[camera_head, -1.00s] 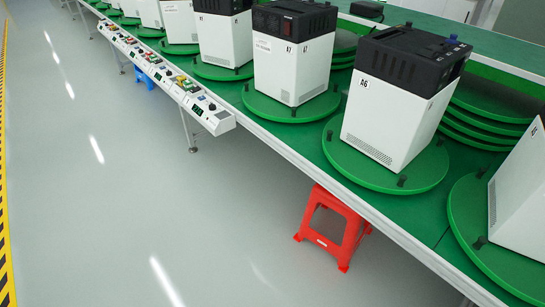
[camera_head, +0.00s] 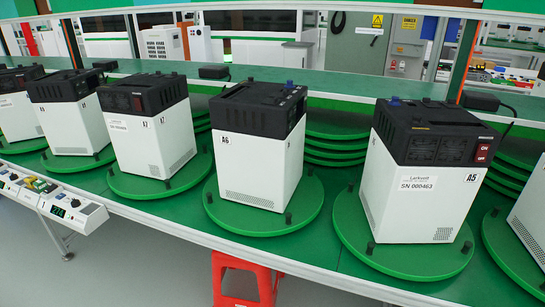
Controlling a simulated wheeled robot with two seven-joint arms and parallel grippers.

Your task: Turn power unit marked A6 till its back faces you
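The power unit marked A6 (camera_head: 255,160) is a white box with a black top. It stands upright on a round green turntable (camera_head: 221,208) on the green bench. The A6 label shows on its left visible face, which has a vent grille low down. A second white side face shows to the right, and a small blue part sits on the top. Small black posts stand on the turntable's rim around the unit. Neither of my grippers is in view.
The unit marked A5 (camera_head: 420,180), with a red ON switch, stands on its turntable to the right. A7 (camera_head: 150,130) and other units stand to the left. Stacked green discs (camera_head: 335,150) lie behind. A red stool (camera_head: 240,280) is below the bench, control panels (camera_head: 75,205) at left.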

